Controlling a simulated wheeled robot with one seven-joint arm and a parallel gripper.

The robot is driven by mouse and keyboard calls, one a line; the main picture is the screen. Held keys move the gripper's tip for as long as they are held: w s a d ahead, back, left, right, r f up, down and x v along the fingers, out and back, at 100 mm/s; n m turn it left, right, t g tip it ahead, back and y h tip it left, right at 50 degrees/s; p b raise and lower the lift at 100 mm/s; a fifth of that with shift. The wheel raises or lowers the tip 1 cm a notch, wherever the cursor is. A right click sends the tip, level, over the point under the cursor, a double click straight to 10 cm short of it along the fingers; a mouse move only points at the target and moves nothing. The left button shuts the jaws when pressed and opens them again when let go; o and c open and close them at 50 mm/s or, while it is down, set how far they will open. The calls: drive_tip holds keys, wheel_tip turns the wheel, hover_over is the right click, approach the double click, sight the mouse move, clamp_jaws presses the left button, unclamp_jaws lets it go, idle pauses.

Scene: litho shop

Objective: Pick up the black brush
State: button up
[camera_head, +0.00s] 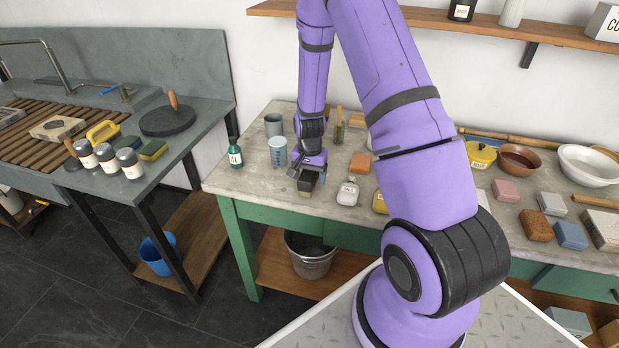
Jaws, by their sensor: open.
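My gripper (311,177) is low over the left part of the green-legged table and points down. Its jaws are open. A small block with a dark top and a tan side (305,185) shows directly below and between the fingers. It may be the black brush, but the gripper hides much of it. I cannot tell whether the fingers touch it.
A white-labelled bottle (347,192), a blue-grey cup (278,152) and a dark green bottle (235,154) stand close around my gripper. An orange block (360,163) lies to its right. My arm hides the table's middle. The table's front left corner is clear.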

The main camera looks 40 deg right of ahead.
drive_tip(key=shift+f, duration=0.1)
drive_tip(key=c, duration=1.1)
drive_tip(key=shift+o, duration=0.2)
wheel_tip(320, 180, up, 10)
